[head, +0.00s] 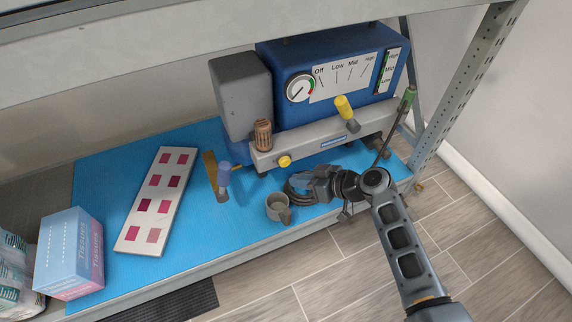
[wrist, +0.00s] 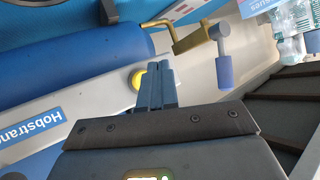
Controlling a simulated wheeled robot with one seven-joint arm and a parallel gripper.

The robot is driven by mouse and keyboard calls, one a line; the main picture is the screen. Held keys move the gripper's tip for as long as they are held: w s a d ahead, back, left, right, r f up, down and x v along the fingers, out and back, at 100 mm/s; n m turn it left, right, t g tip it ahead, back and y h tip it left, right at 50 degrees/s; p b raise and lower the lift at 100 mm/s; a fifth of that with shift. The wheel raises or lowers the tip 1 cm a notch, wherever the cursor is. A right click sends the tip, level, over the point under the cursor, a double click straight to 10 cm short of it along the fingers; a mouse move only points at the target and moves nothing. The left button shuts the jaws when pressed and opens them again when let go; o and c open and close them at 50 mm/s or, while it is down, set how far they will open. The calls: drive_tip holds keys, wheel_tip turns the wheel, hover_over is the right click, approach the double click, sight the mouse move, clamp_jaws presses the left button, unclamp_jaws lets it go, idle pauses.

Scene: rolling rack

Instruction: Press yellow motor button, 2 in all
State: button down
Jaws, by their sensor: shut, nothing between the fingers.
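The yellow button (head: 285,161) is a small round knob on the left of the grey front bar (head: 330,138) of the blue machine (head: 300,50). In the wrist view the yellow button (wrist: 137,79) shows beside my fingertips, partly hidden by them. My gripper (wrist: 158,68) is shut and empty, its fingers pointing toward the bar near the button. I cannot tell whether they touch it. In the head view my gripper (head: 296,187) is below and close to the button; its fingertips are hard to make out.
A blue-handled lever (head: 224,174) and a brown ribbed knob (head: 263,134) are nearby. A yellow-handled lever (head: 344,108) is to the upper right. A swatch panel (head: 133,222) and tissue box (head: 68,255) are left.

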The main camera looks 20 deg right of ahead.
drive_tip(key=shift+w+b, duration=0.5)
drive_tip(key=shift+w, duration=0.75)
drive_tip(key=shift+w, duration=0.1)
idle(1.1)
drive_tip(key=shift+w+b, duration=0.35)
drive_tip(key=shift+w+b, duration=0.35)
drive_tip(key=shift+w, duration=0.15)
idle(0.7)
drive_tip(key=shift+s, duration=0.95)
drive_tip(key=s+p, duration=0.1)
drive_tip(key=s, duration=0.4)
drive_tip(key=shift+p, duration=0.35)
